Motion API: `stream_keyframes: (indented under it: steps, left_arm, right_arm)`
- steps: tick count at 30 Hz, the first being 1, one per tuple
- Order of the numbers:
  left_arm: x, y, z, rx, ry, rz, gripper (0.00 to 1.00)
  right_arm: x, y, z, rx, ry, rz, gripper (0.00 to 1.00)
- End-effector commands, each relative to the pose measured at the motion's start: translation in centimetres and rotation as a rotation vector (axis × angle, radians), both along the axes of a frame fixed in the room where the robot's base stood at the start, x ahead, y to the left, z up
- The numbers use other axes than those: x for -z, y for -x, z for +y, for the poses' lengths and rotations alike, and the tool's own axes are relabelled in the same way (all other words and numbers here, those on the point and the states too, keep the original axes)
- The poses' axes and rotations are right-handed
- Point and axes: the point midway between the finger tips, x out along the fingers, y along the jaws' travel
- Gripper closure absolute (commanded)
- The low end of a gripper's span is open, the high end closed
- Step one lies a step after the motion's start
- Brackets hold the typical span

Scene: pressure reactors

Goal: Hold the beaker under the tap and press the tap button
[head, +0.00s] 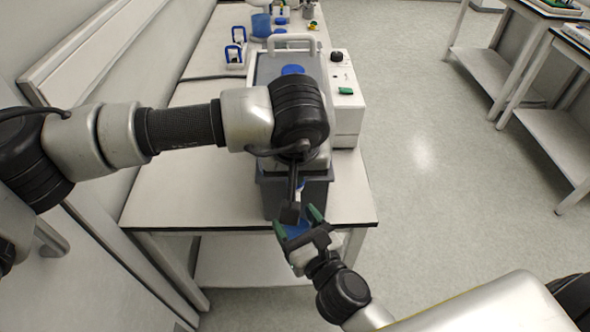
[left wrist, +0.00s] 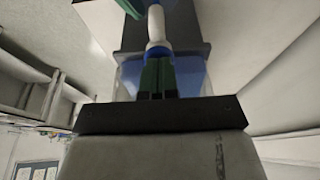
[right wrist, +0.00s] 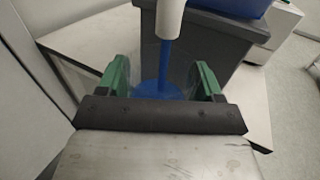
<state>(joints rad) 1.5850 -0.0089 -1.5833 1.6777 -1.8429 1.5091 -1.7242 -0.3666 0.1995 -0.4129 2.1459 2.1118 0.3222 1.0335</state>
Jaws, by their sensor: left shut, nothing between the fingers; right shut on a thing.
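The white tap nozzle (right wrist: 170,18) points down, and a blue stream runs from it in the right wrist view. The clear beaker with blue liquid (right wrist: 158,90) is under the nozzle. My right gripper (right wrist: 161,79) is shut on the beaker, one green finger on each side. In the head view the right gripper (head: 298,221) is in front of the grey housing (head: 284,197).
The housing stands at the front of a white table (head: 165,200). A white unit with a black knob (head: 336,57) and blue-handled items (head: 236,50) are farther back. My left arm hides part of the table. The floor (head: 425,130) to the right is clear.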

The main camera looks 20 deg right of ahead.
Motion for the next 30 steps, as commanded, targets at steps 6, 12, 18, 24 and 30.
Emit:
stream_keyframes:
  steps: [6, 12, 18, 24, 30]
  left_arm:
    - [0.5, -0.1, 0.2, -0.004, -0.007, 0.003, 1.0]
    - [0.5, -0.1, 0.2, -0.004, -0.007, 0.002, 1.0]
    - [-1.5, 0.0, 0.2, -0.004, -0.005, -0.002, 1.0]
    - [-6.1, 0.8, 0.3, 0.0, 0.001, -0.007, 1.0]
    - [-10.4, 2.1, 0.6, -0.001, 0.002, -0.007, 1.0]
  right_arm:
    - [0.0, 0.0, 0.0, 0.0, 0.0, -0.001, 0.63]
    - [0.0, 0.0, 0.0, 0.0, 0.0, -0.001, 0.63]
    - [0.0, 0.0, 0.0, 0.0, 0.0, -0.001, 0.63]
    - [0.0, 0.0, 0.0, 0.0, 0.0, -0.001, 0.63]
    - [0.0, 0.0, 0.0, 0.0, 0.0, -0.001, 0.63]
